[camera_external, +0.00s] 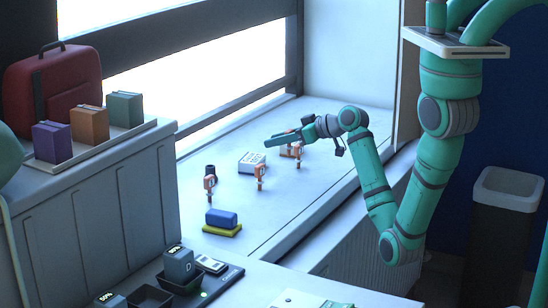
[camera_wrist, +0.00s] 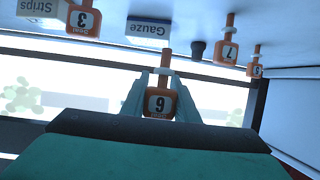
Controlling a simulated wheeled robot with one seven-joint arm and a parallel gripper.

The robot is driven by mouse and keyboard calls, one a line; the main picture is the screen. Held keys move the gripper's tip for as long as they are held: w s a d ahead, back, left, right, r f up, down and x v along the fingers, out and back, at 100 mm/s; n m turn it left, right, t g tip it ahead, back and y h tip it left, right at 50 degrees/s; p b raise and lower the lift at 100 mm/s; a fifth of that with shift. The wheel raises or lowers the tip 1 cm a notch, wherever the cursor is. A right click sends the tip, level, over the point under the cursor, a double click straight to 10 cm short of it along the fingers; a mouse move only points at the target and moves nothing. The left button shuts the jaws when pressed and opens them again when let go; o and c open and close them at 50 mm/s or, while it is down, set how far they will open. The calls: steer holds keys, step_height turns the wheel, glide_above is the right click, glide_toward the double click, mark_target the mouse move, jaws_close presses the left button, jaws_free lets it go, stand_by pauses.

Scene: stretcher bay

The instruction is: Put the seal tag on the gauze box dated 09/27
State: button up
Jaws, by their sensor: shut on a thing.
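My gripper (camera_wrist: 160,88) is shut on an orange tag (camera_wrist: 158,104) in the wrist view. In the external view my gripper (camera_external: 272,142) is over the sill, beside a white box with dark lettering (camera_external: 252,162). I cannot tell which box that is.
Other orange tags stand on the sill (camera_external: 228,137): one marked 3 (camera_wrist: 83,19), one marked 7 (camera_wrist: 228,51), and a third (camera_wrist: 255,69). A box lettered Strips (camera_wrist: 40,8) is at upper left. A dark cylinder (camera_external: 210,171) and blue block (camera_external: 221,217) are nearby.

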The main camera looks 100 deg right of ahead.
step_height(320, 180, up, 8)
steer(key=w+r, duration=0.1)
steer(key=shift+m+g+h, duration=0.3)
steer(key=shift+m+g, duration=0.2)
steer(key=w+d+f, duration=0.2)
steer(key=d+f, duration=0.1)
steer(key=w+d+f, duration=0.2)
steer(key=d+f, duration=0.1)
steer(key=d, duration=0.1)
steer(key=w+d+f, duration=0.3)
steer(key=d, duration=0.1)
steer(key=shift+w+d+f, duration=0.1)
steer(key=shift+d+f, duration=0.05)
steer(key=shift+f, duration=0.85)
steer(key=shift+w+d+f, duration=0.1)
steer(key=shift+d+f, duration=0.05)
steer(key=shift+f, duration=0.8)
steer(key=shift+f, duration=0.1)
steer(key=o, duration=1)
